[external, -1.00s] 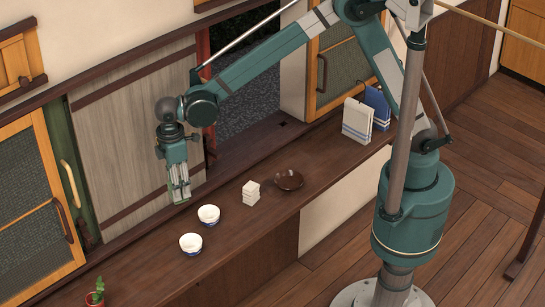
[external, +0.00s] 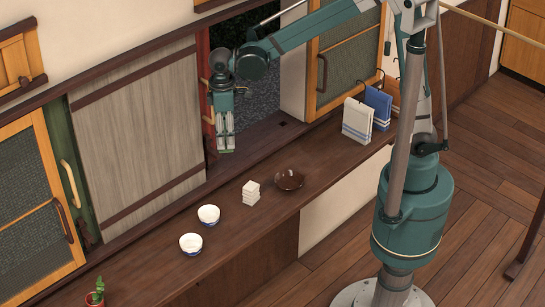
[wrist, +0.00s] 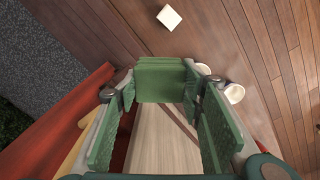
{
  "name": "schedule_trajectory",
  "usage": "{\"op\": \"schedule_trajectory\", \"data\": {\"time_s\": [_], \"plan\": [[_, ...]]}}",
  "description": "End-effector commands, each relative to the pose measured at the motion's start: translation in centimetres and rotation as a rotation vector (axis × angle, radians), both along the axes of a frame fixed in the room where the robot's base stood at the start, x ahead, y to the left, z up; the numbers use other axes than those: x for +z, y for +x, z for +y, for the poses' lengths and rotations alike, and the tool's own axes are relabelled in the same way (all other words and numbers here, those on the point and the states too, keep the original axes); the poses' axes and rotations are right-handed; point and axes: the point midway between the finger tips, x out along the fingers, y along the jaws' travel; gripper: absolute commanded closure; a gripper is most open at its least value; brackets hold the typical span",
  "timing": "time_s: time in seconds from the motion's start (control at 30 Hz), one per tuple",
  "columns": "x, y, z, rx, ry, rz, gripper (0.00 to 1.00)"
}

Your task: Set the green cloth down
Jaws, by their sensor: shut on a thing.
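My gripper (external: 226,148) hangs fingers down above the back of the wooden counter, in front of the dark opening. In the wrist view my gripper (wrist: 165,88) is shut on the green cloth (wrist: 165,77), a small folded green piece between the fingertips. In the external view only a thin green edge of the cloth (external: 227,152) shows at the fingertips. The cloth appears to be in the air, apart from the counter (external: 330,162).
A white block stack (external: 250,193), a brown dish (external: 289,179) and two white bowls (external: 208,215) (external: 191,243) stand on the counter. White (external: 357,121) and blue (external: 378,104) cloths hang at the right. A grey panel (external: 140,125) and red post (external: 208,125) are left of my gripper.

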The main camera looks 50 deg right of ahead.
Motion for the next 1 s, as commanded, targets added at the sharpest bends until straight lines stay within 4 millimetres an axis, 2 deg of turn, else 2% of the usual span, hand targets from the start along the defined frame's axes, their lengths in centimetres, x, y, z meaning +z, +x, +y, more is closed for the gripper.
{"op": "schedule_trajectory", "data": {"time_s": [0.03, 0.3, 0.67, 1.0], "plan": [[0.0, 0.1, -1.7, -0.029, 0.0, 0.0, 0.72], [-1.2, 0.5, -9.0, -0.169, 0.0, 0.0, 0.72], [-4.2, 0.4, -18.0, -0.346, 0.0, 0.0, 0.72], [-7.1, -1.1, -25.9, -0.513, 0.0, 0.0, 0.72]]}}
